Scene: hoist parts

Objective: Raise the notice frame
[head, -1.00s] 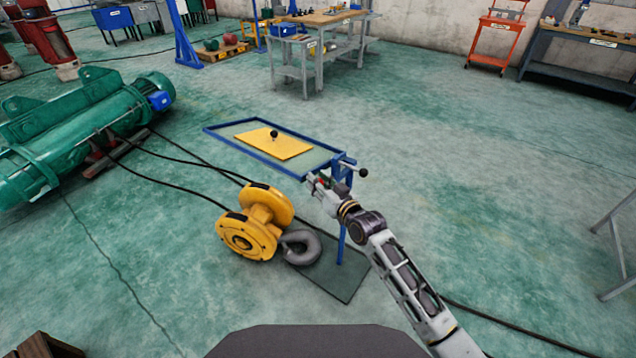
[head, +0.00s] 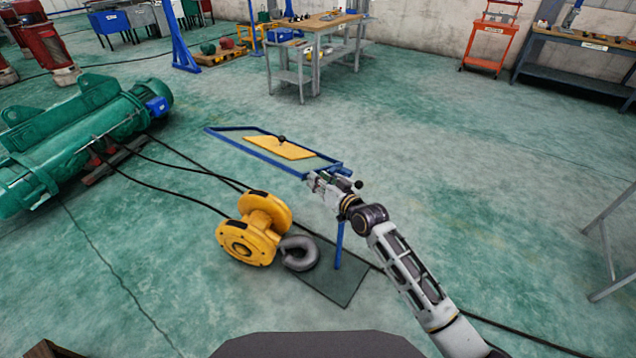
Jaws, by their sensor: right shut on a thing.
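The notice frame is a blue rectangular frame (head: 262,157) on a blue post (head: 339,245) that stands on a dark base plate (head: 345,287). It holds a yellow panel (head: 290,152) with a black knob (head: 282,139) on it. The frame is tilted and looks narrow from here. My right gripper (head: 316,180) is at the frame's near right corner, beside the post top, and is shut on a part of the frame there. The exact grip is partly hidden by the gripper itself. A black-knobbed lever (head: 359,184) shows just right of the gripper. My left gripper is not in view.
A yellow hook block (head: 250,238) with a grey hook (head: 299,253) lies on the floor left of the base plate. Black cables run from a green hoist (head: 75,150) at left. A workbench (head: 315,45) stands behind. The floor to the right is largely clear.

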